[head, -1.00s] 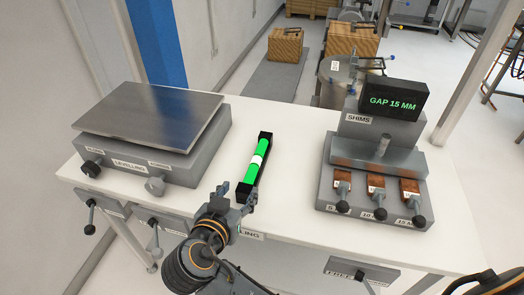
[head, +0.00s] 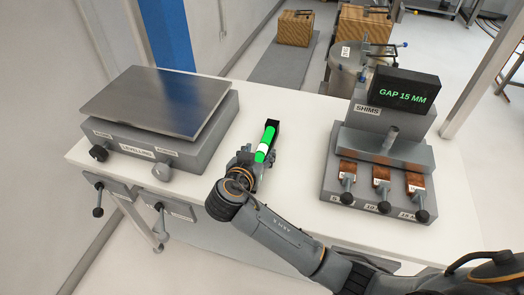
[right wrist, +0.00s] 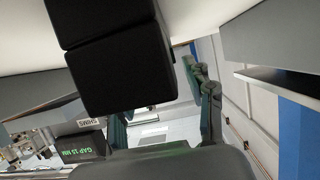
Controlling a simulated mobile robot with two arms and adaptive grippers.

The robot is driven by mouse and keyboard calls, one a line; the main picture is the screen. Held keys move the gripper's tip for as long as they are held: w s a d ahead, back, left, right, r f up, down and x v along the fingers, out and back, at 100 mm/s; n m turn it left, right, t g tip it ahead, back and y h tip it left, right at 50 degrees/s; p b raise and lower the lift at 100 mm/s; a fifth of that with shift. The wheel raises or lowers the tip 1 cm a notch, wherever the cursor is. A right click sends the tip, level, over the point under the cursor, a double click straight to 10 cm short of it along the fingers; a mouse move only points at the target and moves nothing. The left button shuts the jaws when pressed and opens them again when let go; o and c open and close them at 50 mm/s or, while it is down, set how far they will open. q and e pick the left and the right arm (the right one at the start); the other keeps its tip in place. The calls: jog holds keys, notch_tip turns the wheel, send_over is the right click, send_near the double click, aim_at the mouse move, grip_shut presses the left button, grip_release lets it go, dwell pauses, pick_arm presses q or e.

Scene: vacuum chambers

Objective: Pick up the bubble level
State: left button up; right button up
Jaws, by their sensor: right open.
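The bubble level (head: 271,132) lies on the white table between the levelling unit and the shim unit. It is a green tube with a white middle band in a black holder. My right gripper (head: 247,158) is open at the level's near end and hides that end in the head view. In the right wrist view, the black body of the level (right wrist: 115,65) looms large and close. The open fingers (right wrist: 165,115) show around its end. I cannot tell whether they touch it. My left gripper is not in view.
The levelling unit (head: 190,150) with its tilted metal plate (head: 155,102) stands close on the left. The shim unit (head: 375,205) with copper-coloured shims and a "GAP 15 MM" display (head: 404,90) stands on the right. Table (head: 300,160) is clear between the level and the shim unit.

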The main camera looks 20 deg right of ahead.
jog(key=shift+x, duration=1.15)
jog(key=shift+s, duration=0.1)
grip_shut()
jog(key=shift+r, duration=0.1)
